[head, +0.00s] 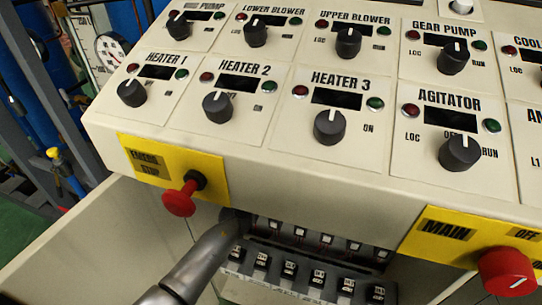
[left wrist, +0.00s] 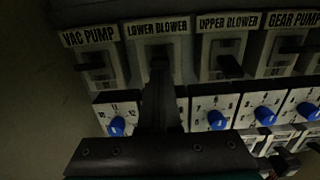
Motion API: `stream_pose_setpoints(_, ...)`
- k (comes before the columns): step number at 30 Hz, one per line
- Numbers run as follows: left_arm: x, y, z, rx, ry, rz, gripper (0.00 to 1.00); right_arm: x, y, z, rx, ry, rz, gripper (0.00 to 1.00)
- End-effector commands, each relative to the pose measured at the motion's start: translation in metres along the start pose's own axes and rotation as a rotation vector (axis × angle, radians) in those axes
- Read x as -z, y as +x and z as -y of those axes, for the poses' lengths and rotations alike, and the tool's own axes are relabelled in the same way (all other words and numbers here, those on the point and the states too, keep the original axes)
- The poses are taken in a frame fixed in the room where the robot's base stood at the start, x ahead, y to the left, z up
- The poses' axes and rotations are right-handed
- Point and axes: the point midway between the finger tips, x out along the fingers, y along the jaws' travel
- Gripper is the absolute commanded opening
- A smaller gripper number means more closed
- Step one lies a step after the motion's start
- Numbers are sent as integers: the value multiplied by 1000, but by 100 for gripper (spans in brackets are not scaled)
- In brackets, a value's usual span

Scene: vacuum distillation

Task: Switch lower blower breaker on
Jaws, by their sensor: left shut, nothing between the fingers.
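The lower blower breaker, under its label "LOWER BLOWER" (left wrist: 158,27), is in the upper middle of the left wrist view, with a pale housing (left wrist: 134,66). My left gripper (left wrist: 160,62) is shut and empty, its fingertips right in front of this breaker. They hide most of its switch, so I cannot tell its position or whether they touch it. In the head view my left arm (head: 203,262) reaches from the bottom left into the opening under the control panel; its fingertips are hard to make out there. My right gripper is in neither view.
The vac pump breaker (left wrist: 92,72) is to the left and the upper blower breaker (left wrist: 228,66) close to the right. Blue dials (left wrist: 217,120) sit below. The panel (head: 265,165) overhangs the opening, with a red emergency stop (head: 179,202) near my arm.

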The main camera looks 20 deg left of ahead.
Motion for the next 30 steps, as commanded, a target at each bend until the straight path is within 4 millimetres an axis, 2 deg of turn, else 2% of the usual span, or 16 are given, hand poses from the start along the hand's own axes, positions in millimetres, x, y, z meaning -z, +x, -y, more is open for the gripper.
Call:
stream_pose_setpoints(8, 0, -2, 0, 0, -1, 0, 0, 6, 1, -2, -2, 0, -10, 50)
stream_pose_setpoints(13, 0, -16, 0, 0, 0, -1, 0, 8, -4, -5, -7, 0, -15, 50)
stream_pose_setpoints(20, 0, -55, 0, 1, 1, -1, 0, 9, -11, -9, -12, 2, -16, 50)
stream_pose_setpoints(30, 1, -116, 0, 1, 0, -2, 0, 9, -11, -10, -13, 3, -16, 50)
